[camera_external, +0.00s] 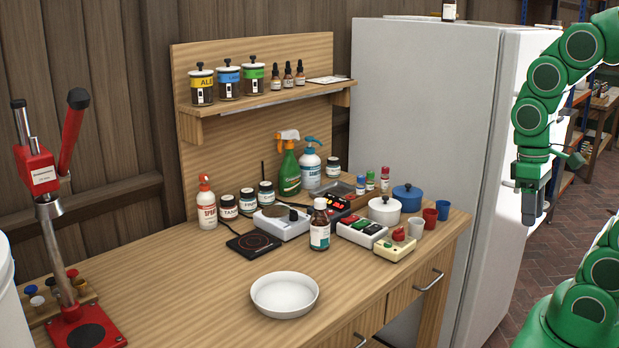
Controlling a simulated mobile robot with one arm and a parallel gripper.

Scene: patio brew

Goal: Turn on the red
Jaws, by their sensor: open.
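A small cream box (394,248) with a red knob or button (399,234) on top sits near the right front edge of the wooden bench. Left of it is a pale switch box (361,231) with dark, green and red parts on top; their on or off state is too small to tell. Behind that is a black device (336,207) with lit red marks. My gripper (531,210) hangs pointing down at the right, in front of the fridge, apart from the bench and these boxes. It is open and holds nothing visible.
A white dish (284,294), a brown bottle (319,226), a white pot (384,210), a blue pot (407,197) and cups (430,217) stand on the bench (190,290). The red bottle capper (68,180) is at left. The fridge (425,110) is behind.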

